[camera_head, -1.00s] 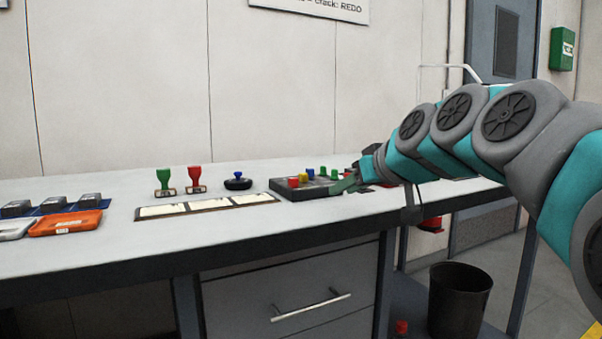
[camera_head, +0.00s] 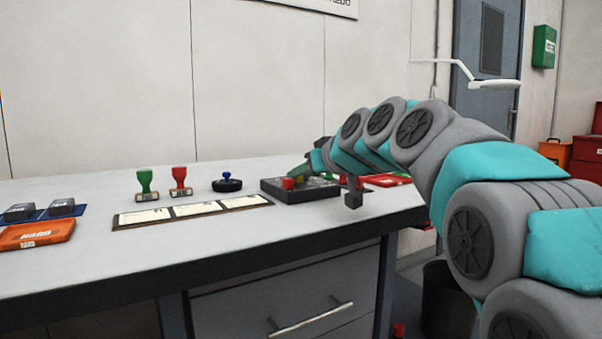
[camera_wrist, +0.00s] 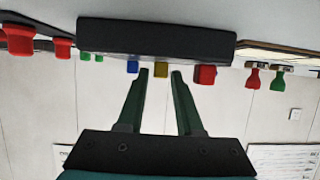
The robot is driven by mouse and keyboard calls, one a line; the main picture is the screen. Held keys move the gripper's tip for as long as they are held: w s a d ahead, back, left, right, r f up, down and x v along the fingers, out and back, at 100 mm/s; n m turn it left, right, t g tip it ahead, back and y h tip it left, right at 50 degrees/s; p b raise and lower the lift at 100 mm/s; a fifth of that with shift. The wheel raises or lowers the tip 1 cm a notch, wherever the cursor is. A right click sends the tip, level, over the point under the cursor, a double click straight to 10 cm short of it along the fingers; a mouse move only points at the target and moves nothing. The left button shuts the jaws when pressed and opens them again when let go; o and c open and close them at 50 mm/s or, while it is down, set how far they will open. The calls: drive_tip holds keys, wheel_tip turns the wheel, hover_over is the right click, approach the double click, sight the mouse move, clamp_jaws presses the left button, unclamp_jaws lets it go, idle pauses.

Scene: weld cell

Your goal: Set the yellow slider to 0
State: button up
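The black slider box (camera_head: 298,196) sits on the bench, and its side fills the top of the upside-down wrist view (camera_wrist: 155,38). The yellow slider (camera_wrist: 161,69) shows in the wrist view in the gap between the fingertips of my gripper (camera_wrist: 160,75). The gripper is open, with its green fingers apart on either side of the yellow slider; I cannot tell whether they touch it. The red slider (camera_wrist: 205,74) is just right of the fingers and the blue slider (camera_wrist: 133,67) just left. In the head view my gripper (camera_head: 297,172) hides the yellow slider.
A green stamp (camera_head: 144,183), a red stamp (camera_head: 180,181) and a blue-knobbed round piece (camera_head: 227,183) stand left of the box. A card tray (camera_head: 194,212) lies in front of them.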

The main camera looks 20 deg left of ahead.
drive_tip(key=shift+w+a+f, duration=0.15)
drive_tip(key=shift+w+a, duration=0.15)
drive_tip(key=shift+a, duration=0.05)
clamp_jaws()
idle(1.2)
